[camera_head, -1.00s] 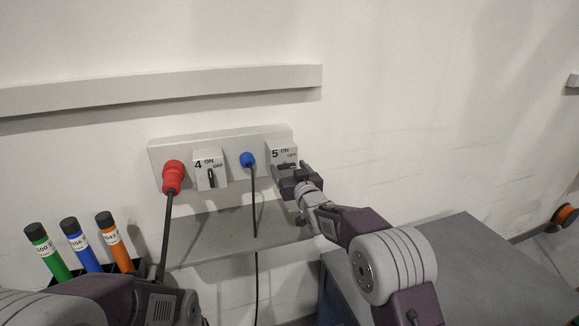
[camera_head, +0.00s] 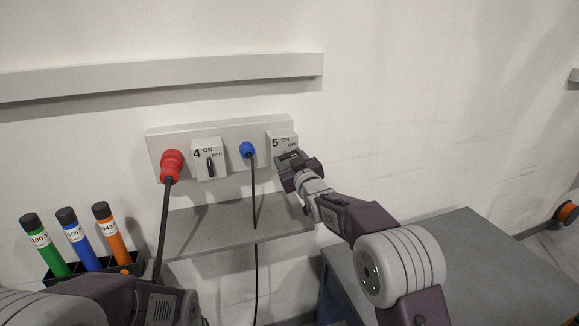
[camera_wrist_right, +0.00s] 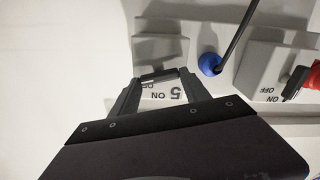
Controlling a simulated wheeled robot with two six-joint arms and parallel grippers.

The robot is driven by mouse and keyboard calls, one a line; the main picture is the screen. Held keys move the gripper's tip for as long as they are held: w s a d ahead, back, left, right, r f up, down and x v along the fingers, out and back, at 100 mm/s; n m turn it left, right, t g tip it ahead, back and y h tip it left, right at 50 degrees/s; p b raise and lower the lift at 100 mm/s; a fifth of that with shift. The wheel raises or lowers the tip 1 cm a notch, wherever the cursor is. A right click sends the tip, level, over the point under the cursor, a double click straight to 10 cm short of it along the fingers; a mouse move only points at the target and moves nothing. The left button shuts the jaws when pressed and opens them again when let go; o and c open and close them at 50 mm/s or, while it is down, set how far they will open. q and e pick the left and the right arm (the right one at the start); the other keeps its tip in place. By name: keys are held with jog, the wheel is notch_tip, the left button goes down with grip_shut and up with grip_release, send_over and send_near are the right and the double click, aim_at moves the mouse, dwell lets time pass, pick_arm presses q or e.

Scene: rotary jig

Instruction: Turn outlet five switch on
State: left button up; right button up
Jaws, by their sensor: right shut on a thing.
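The outlet five box (camera_head: 279,136), marked 5 with ON and OFF, is at the right end of the wall panel. My right gripper (camera_head: 291,158) is at the lower front of this box, shut on the outlet five switch and covering most of it. In the right wrist view the dark switch (camera_wrist_right: 160,74) lies between the two fingertips, beside the upside-down 5, ON and OFF print. Which mark the switch points to cannot be told. My left gripper is out of view; only part of my left arm shows at the bottom left.
The number four switch (camera_head: 210,167), a red plug (camera_head: 171,163) and a blue plug (camera_head: 247,149) with hanging cables are on the same panel. A grey shelf (camera_head: 200,233) lies below. Several coloured tubes stand at left. A grey table (camera_head: 470,265) is at right.

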jog(key=n+b, duration=0.1)
jog(key=n, duration=0.1)
jog(key=n+b, duration=0.3)
jog(key=b, duration=0.1)
jog(key=shift+a+f+n, duration=0.1)
jog(key=shift+f+n, duration=0.25)
jog(key=shift+n, duration=0.05)
jog(key=n+b, duration=0.2)
jog(key=shift+n+b, duration=0.3)
jog(key=n+b, duration=0.1)
jog(key=n, duration=0.2)
jog(key=shift+b, duration=0.4)
jog(key=shift+r+n+b, duration=0.15)
jog(key=shift+n+b, duration=0.3)
jog(key=shift+n, duration=1.25)
jog(key=o, duration=1.4)
